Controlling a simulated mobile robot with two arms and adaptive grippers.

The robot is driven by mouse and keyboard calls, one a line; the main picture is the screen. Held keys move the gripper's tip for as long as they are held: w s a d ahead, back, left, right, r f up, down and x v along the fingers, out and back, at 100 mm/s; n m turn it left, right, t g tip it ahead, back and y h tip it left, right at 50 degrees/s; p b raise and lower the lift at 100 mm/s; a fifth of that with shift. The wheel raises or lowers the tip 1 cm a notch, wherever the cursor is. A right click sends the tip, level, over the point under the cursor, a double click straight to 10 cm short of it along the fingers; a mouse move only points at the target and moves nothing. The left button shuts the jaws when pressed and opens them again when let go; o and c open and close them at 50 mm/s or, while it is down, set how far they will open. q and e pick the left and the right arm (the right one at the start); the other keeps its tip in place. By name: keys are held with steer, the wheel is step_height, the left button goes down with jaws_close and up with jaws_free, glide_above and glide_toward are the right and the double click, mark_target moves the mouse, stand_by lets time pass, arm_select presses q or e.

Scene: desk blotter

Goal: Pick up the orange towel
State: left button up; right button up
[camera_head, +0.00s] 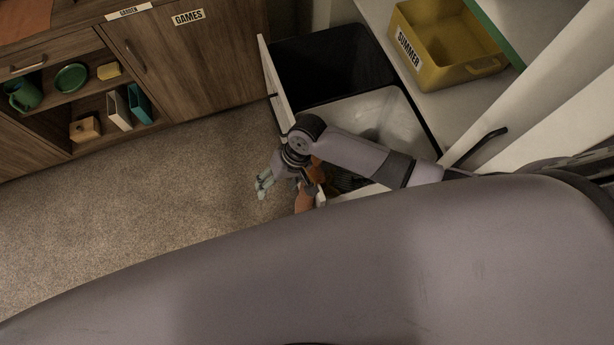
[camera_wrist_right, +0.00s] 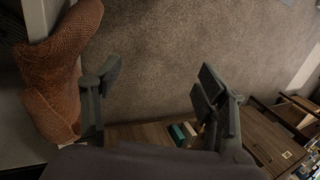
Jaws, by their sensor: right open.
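The orange towel (camera_head: 304,200) hangs over the rim at the near left corner of the pulled-out drawer (camera_head: 272,72), partly hidden behind my right arm in the head view. In the wrist view the towel (camera_wrist_right: 58,72) drapes over a pale edge at the left. My right gripper (camera_head: 264,187) is over the carpet, just left of the towel. The right gripper also shows in the wrist view (camera_wrist_right: 158,88), its fingers wide apart with only carpet between them. One finger is right beside the towel; I cannot tell whether they touch. My left gripper is not in view.
The drawer holds a black bin (camera_head: 330,65) and a pale bin (camera_head: 375,112). A yellow "SUMMER" box (camera_head: 440,70) stands on a white shelf at upper right. A wooden cabinet (camera_head: 190,60) is at upper left. The carpet (camera_head: 150,200) at left is clear.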

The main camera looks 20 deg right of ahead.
steer(key=w+d+m+g+h, duration=0.1)
steer(key=d+m, duration=0.1)
steer(key=d, duration=0.1)
steer(key=w+d+r+m+g+h, duration=0.1)
steer(key=w+d, duration=0.1)
steer(key=d, duration=0.2)
steer(key=w+d+r+m, duration=0.1)
steer(key=w+d+m, duration=0.1)
steer(key=d, duration=0.1)
steer(key=shift+d+r+m+g+h, duration=0.2)
steer(key=shift+m+g+h, duration=0.1)
steer(key=shift+g+h, duration=0.1)
steer(key=shift+f, duration=0.15)
steer(key=b+x, duration=0.6)
steer(key=x, duration=0.3)
steer(key=shift+f, duration=0.3)
steer(key=shift+s+a+f, duration=0.1)
steer(key=shift+a+f, duration=0.05)
steer(key=shift+s+f+b, duration=0.1)
steer(key=shift+f+b, duration=0.2)
steer(key=shift+c, duration=0.4)
steer(key=c, duration=0.9)
